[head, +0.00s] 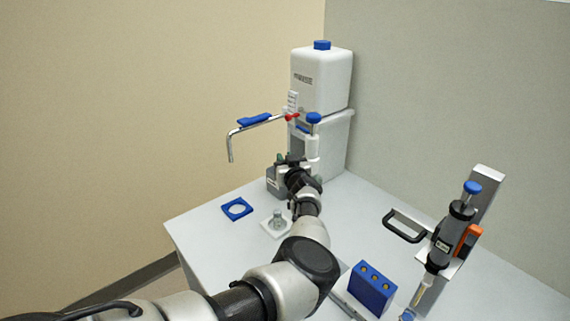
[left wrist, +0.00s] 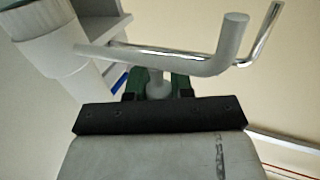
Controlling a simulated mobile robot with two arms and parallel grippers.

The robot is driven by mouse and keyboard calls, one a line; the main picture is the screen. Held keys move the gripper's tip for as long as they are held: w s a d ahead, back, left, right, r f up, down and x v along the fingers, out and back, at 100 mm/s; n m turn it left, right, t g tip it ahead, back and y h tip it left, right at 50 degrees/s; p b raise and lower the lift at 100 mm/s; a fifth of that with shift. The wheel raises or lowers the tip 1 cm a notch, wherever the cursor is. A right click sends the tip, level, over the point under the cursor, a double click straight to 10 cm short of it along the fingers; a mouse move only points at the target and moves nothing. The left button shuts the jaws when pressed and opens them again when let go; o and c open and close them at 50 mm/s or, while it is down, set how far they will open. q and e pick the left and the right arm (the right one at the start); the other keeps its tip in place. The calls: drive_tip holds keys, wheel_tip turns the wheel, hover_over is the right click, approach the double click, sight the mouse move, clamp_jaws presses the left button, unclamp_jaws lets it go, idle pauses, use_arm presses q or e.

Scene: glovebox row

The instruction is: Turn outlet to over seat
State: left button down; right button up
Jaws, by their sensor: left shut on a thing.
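The outlet (head: 258,123) is a thin chrome tube with a blue piece on it. It runs left from the pump column (head: 312,147) and bends down at its free end. In the picture this end is above and slightly left of a blue square ring (head: 237,208) on the bench. A white block with a grey fitting (head: 278,223) lies nearer me; I cannot tell which is the seat. My left gripper (head: 287,161) is at the pump's base. In the left wrist view its green-tipped fingers (left wrist: 157,88) are shut on a grey stub under a bent grey bar (left wrist: 185,62). My right gripper is not in view.
A white bottle (head: 322,80) with a blue cap stands behind the pump. A blue block with holes (head: 371,288) and a dispenser on a stand (head: 452,240) with a black handle are at the right. The bench's left front is mostly clear.

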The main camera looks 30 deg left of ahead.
use_arm(q)
drive_tip(key=shift+r, duration=0.15)
drive_tip(key=c, duration=1)
unclamp_jaws()
drive_tip(key=shift+d, duration=0.1)
